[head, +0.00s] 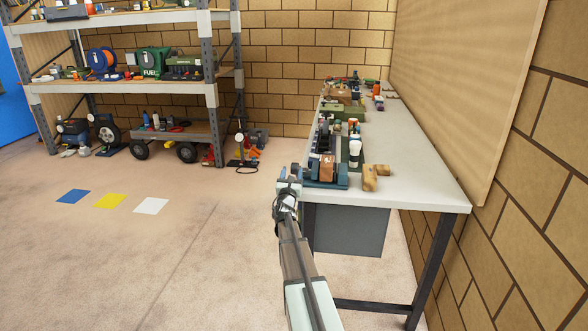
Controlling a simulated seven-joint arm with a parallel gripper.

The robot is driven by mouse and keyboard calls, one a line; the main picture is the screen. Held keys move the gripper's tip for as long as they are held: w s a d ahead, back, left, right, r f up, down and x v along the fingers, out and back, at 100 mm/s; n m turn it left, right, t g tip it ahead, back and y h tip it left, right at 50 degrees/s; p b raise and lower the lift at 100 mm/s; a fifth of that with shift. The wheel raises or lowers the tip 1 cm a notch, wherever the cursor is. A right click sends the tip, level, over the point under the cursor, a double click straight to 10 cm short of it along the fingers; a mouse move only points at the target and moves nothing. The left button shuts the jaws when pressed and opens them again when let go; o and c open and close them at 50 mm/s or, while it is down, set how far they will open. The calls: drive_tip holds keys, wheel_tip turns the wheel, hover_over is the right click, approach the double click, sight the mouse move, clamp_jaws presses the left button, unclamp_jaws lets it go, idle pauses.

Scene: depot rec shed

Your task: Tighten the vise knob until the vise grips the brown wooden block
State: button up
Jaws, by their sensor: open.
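A dark blue-green vise (340,180) sits at the near left corner of the white-topped workbench (405,165). A brown wooden block (327,167) stands in the vise; I cannot tell at this size whether the jaws touch it. A dark round part that looks like the vise knob (296,170) faces left off the bench edge. My gripper (291,180) is open, at the left end of the vise, right by the knob. I cannot tell whether the fingers are around or touching it, as they are small and partly hidden by the arm.
A lighter wooden piece (371,178) lies on the bench just right of the vise. Tools, bottles and boxes crowd the bench's left side behind it. The right part of the benchtop is clear. A loaded shelf (125,88) stands at the back left. The floor between is open.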

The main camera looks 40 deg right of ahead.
sight(295, 164)
drive_tip(key=s+a, duration=0.3)
idle(0.4)
drive_tip(key=w+d, duration=0.3)
drive_tip(key=w+d+g+y, duration=0.1)
drive_tip(key=w+d, duration=0.2)
drive_tip(key=w+d+g+y, duration=0.1)
drive_tip(key=w+d, duration=0.2)
drive_tip(key=shift+w+d+f, duration=0.3)
drive_tip(key=shift+w+d, duration=0.05)
drive_tip(key=shift+w, duration=0.05)
idle(1.2)
